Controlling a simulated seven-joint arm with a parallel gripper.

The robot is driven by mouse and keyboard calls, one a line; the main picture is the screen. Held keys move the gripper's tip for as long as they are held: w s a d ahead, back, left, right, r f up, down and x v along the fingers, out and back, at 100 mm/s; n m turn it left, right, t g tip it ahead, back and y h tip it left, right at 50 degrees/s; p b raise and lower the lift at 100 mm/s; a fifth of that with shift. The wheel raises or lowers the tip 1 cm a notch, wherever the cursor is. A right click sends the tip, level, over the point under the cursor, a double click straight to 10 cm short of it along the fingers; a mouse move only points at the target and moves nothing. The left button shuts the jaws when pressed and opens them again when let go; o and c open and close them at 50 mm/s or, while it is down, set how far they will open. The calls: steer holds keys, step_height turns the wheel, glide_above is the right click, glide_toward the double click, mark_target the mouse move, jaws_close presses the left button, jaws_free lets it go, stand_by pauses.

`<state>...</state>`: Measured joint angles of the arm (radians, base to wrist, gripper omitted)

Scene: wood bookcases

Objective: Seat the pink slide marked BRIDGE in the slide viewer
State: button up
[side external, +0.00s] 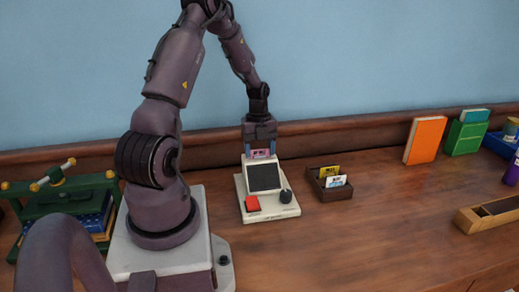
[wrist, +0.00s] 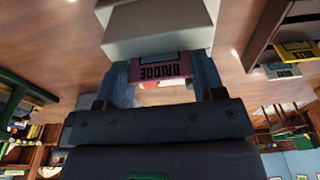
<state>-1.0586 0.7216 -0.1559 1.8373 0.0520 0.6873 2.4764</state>
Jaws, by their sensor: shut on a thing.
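The pink slide marked BRIDGE (wrist: 159,70) is between the two fingers of my gripper (wrist: 161,80) in the wrist view, its lettering upside down. In the side view, the slide (side external: 261,154) shows as a pink strip below my gripper (side external: 260,151), just above the dark screen of the slide viewer (side external: 264,178). The viewer is off-white with a red button and a dark knob. Its pale housing (wrist: 160,28) covers the slide's far edge in the wrist view. I cannot tell how deep the slide sits in it.
A dark wooden box (side external: 329,184) with a yellow slide and a white slide stands right of the viewer. An orange book (side external: 425,140), a green box (side external: 465,135) and a wooden tray (side external: 488,214) are further right. The tabletop between them is clear.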

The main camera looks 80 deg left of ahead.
steer(key=shift+f, duration=0.15)
steer(key=o, duration=0.9)
